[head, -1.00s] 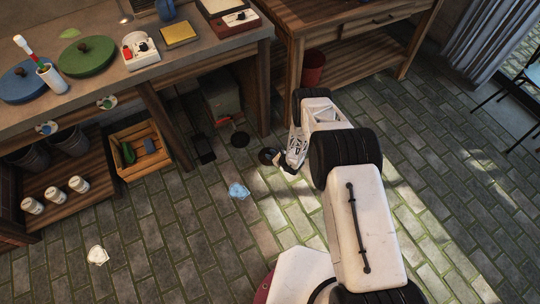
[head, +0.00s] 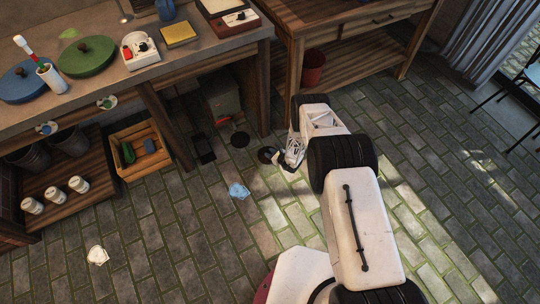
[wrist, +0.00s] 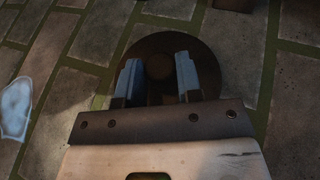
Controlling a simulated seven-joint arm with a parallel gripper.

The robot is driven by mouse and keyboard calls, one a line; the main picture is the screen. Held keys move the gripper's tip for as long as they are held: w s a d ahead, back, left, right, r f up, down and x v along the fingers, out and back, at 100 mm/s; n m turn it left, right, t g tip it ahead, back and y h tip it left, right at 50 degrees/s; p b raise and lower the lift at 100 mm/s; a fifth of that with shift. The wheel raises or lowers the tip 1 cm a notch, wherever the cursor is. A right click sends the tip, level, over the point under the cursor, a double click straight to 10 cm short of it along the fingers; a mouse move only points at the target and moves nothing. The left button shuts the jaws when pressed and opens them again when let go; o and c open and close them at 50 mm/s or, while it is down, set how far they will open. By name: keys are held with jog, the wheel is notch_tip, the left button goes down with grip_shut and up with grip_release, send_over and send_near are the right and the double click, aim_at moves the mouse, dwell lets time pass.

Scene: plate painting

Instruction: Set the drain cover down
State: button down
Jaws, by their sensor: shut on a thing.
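The drain cover (wrist: 158,42) is a dark round disc with a small raised knob in its middle. In the wrist view it lies flat beyond my fingers, its near edge hidden by them. My gripper (wrist: 159,70) is shut on the drain cover, with a finger on each side of the knob. In the head view the cover (head: 266,155) shows as a dark disc at the tip of my gripper (head: 282,160). It is at or close to the floor; I cannot tell whether it touches. A dark round spot (head: 239,139) on the floor lies to its upper left.
A crumpled blue item (head: 238,190) lies on the paved floor left of my gripper. A dark flat object (head: 203,149) and a grey box (head: 222,100) are by the bench. A wooden crate (head: 157,165) stands farther left. Open paving (head: 180,240) lies in front.

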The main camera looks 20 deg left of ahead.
jog(key=shift+f, duration=0.65)
jog(key=shift+f, duration=0.2)
jog(key=c, duration=0.8)
grip_release()
jog(key=shift+r, duration=0.15)
jog(key=shift+d, duration=0.1)
jog(key=shift+v, duration=5.95)
